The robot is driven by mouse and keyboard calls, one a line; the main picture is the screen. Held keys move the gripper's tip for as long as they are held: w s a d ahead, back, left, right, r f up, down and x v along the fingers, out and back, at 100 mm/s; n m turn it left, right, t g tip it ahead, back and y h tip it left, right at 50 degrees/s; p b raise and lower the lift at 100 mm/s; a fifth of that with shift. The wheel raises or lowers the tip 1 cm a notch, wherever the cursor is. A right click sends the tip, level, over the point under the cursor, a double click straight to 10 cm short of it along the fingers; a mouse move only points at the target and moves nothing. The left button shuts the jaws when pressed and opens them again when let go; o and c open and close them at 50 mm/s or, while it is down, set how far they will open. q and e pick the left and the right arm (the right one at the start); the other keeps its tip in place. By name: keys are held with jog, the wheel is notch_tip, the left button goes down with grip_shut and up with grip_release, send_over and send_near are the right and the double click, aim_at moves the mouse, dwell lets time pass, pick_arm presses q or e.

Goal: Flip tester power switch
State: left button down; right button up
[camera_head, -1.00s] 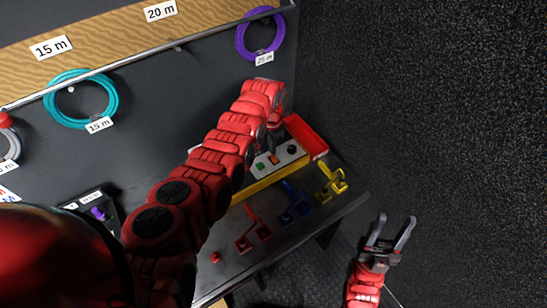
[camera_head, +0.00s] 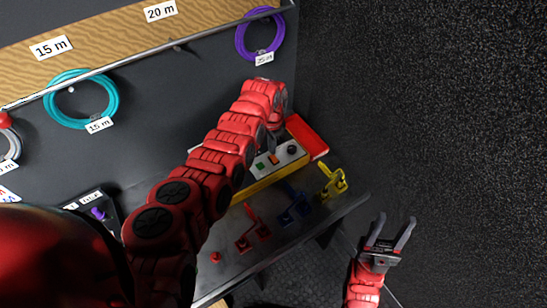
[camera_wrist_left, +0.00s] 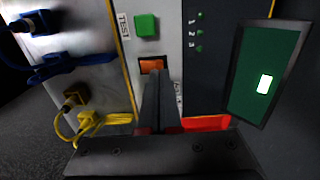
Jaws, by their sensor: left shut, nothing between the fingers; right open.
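The tester (camera_head: 262,182) is a yellow-edged box with a pale panel on the bench, partly hidden by my left arm. Its panel has a green button (camera_head: 260,167), an orange switch (camera_head: 273,160) and a dark knob. In the left wrist view the orange switch (camera_wrist_left: 152,65) sits below the green TEST button (camera_wrist_left: 146,25). My left gripper (camera_head: 271,146) is shut and empty over the panel. Its fingertips (camera_wrist_left: 158,80) cover the switch's lower part in the wrist view; I cannot tell whether they touch. My right gripper (camera_head: 391,222) is open and empty, off the bench's right edge.
Red (camera_head: 253,229), blue (camera_head: 294,206) and yellow (camera_head: 333,180) fixtures stand on the bench in front of the tester. A red tray (camera_head: 308,137) lies behind it. A small screen (camera_wrist_left: 241,90) is lit green at right in the wrist view. Coiled cables hang on the back wall.

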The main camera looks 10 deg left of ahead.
pick_arm(q)
jog(key=shift+f+b, duration=0.8)
jog(key=shift+f, duration=0.2)
dwell(0.6)
notch_tip(320, 180, up, 5)
jog(key=p, duration=0.3)
jog(key=shift+f+p, duration=0.1)
jog(key=shift+p, duration=0.25)
jog(key=shift+r+p, duration=0.7)
jog(key=shift+r, duration=0.5)
jog(key=shift+f, duration=0.1)
